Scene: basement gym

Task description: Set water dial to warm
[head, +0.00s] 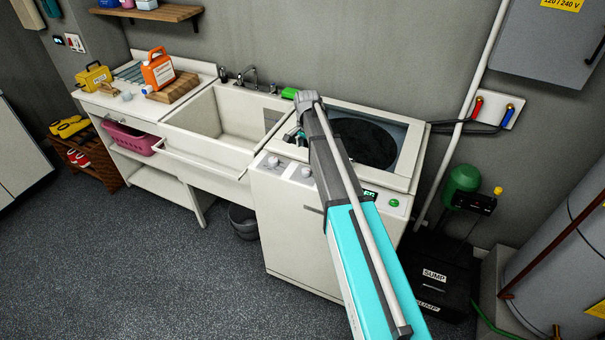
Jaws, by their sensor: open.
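The white washing machine (290,225) stands right of the sink, with a dark round window in its top lid. Its sloped front panel carries two pale knobs, a left dial (274,161) and a right dial (305,172). Their markings are too small to read, so I cannot tell which is the water dial or where either points. My gripper (291,137) is small in view, open, above and behind the dials at the machine's left side, and looks apart from them. My arm crosses in front of the machine and hides part of the panel and lid.
A small lit display (370,194) and a green button (393,203) are on the panel's right. The sink (228,115) adjoins on the left, with a grey bucket (243,222) below. A black sump box (440,270) stands right. The floor in front is clear.

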